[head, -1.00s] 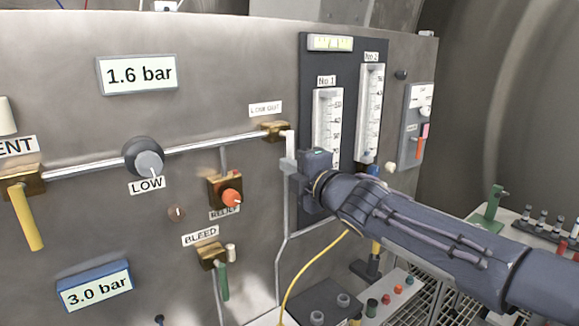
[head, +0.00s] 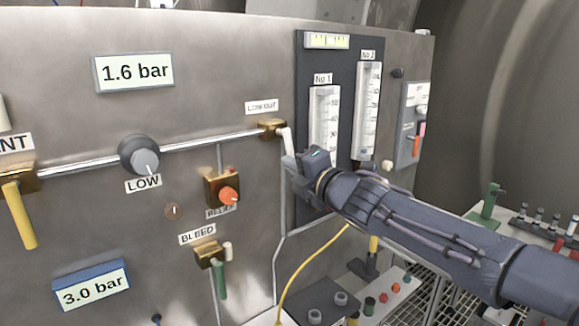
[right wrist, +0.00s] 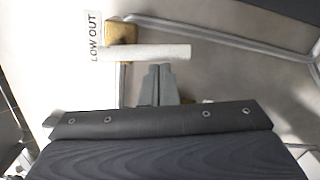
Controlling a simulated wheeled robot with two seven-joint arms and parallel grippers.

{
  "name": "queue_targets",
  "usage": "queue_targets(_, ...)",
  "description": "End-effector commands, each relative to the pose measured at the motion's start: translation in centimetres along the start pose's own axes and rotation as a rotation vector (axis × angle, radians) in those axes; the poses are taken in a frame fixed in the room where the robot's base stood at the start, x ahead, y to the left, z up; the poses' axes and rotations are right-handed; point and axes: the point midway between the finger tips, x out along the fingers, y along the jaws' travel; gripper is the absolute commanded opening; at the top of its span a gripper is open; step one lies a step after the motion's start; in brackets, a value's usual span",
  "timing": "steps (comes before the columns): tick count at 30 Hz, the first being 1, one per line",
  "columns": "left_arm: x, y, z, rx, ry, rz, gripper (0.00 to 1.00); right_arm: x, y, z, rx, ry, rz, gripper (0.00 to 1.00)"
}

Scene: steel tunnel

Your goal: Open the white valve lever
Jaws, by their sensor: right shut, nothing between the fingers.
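The white valve lever (head: 288,140) hangs down from a brass valve body (head: 272,129) under the "LOW OUT" label, tilted slightly. In the right wrist view the lever (right wrist: 150,53) is a pale bar lying across the picture next to the brass body (right wrist: 121,33). My right gripper (head: 290,163) is at the lever's lower end in the head view. In the wrist view its closed fingertips (right wrist: 158,68) are right against the lever's side, with nothing held between them. Whether they touch it I cannot tell. My left gripper is not in view.
A horizontal pipe (head: 205,144) runs to the valve, with a grey LOW knob (head: 139,155) on it. A yellow lever (head: 20,214), the orange relief knob (head: 228,195) and the green bleed lever (head: 222,278) are on the panel. The gauge board (head: 345,100) is behind my right arm.

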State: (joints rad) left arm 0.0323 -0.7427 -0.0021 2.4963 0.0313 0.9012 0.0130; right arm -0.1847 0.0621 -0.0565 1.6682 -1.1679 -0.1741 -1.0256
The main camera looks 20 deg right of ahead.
Motion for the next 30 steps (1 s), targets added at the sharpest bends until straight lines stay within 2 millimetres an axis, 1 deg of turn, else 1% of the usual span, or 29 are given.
queue_targets(6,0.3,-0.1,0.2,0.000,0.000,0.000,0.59,0.0,-0.5,1.2,-0.196,-0.004,0.008,0.00)
queue_targets(13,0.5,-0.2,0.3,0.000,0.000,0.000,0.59,0.1,-0.6,2.5,-0.415,-0.004,0.019,0.00)
queue_targets(23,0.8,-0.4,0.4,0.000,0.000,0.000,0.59,0.2,-0.3,4.2,-0.728,-0.003,0.034,0.00)
queue_targets(30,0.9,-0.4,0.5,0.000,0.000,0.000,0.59,0.2,0.3,5.4,-0.953,-0.004,0.045,0.00)
